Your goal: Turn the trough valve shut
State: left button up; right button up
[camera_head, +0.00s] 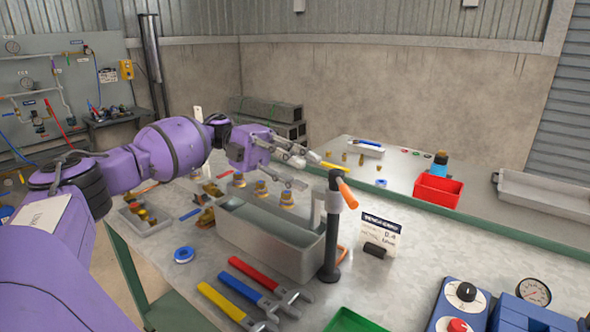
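A grey metal trough (262,246) stands on the near bench. At its right end rises a black upright pipe (331,240) with a grey body and an orange lever (346,192) at the top, which looks like the trough valve. The lever slants down to the right. My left gripper (302,172) reaches in from the left above the trough, with its fingers spread apart and nothing seen between them. It is left of the valve and appears apart from the lever. My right gripper is not in view.
Wrenches with red, blue and yellow handles (231,299) lie in front of the trough. Brass fittings (287,199) stand behind it. A sign card (379,232) stands right of the valve. A red bin (437,188) is farther back. Bench surface right of the card is clear.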

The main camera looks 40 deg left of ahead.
aim_at(206, 205)
jog(key=k, duration=1)
